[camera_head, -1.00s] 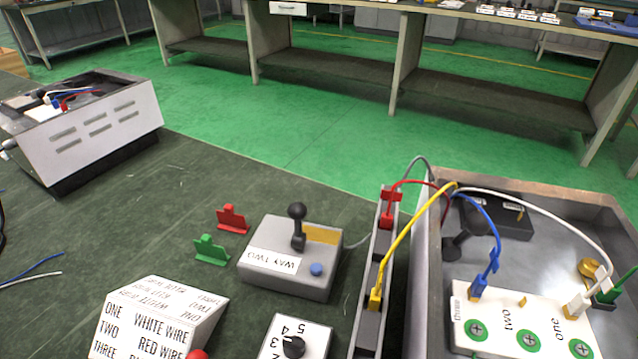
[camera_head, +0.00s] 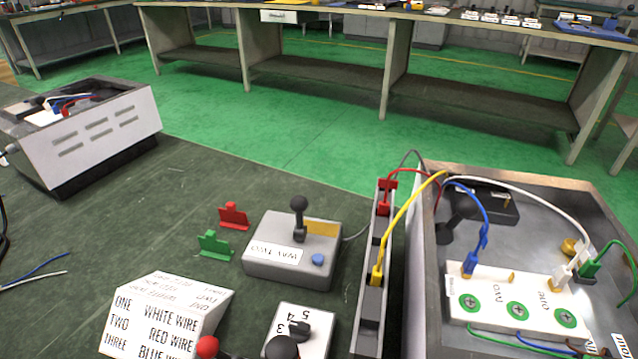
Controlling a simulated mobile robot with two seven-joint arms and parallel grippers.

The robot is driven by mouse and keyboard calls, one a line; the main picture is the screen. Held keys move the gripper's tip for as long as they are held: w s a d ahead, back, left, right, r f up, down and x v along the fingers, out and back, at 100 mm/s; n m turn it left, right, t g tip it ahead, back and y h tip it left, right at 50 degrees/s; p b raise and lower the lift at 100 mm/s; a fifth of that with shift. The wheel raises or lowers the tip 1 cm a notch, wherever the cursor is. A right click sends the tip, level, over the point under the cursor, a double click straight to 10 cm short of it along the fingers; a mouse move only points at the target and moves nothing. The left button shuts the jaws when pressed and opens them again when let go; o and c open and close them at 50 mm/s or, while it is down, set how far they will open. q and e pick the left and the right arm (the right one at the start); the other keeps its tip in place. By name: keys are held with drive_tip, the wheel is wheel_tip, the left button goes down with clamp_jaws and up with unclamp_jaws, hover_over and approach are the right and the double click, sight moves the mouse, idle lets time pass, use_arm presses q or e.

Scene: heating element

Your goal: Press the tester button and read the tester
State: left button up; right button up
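A grey box (camera_head: 290,272) with a "WAY TWO" label stands on the dark green table, near the middle of the view. It has a blue button (camera_head: 317,259) at its front right and an upright black lever (camera_head: 299,218) with a ball top. A yellow plate lies beside the lever. I cannot tell for sure whether this box is the tester, and I see no clear readout. A white box with a black numbered dial (camera_head: 298,330) stands in front of it. Neither of my grippers is in view.
A white label block (camera_head: 165,318) stands at the front left. Red (camera_head: 234,215) and green (camera_head: 214,244) clips stand left of the grey box. A narrow socket strip (camera_head: 368,300) and a metal tray (camera_head: 610,205) with a wired white terminal block (camera_head: 515,300) are at right.

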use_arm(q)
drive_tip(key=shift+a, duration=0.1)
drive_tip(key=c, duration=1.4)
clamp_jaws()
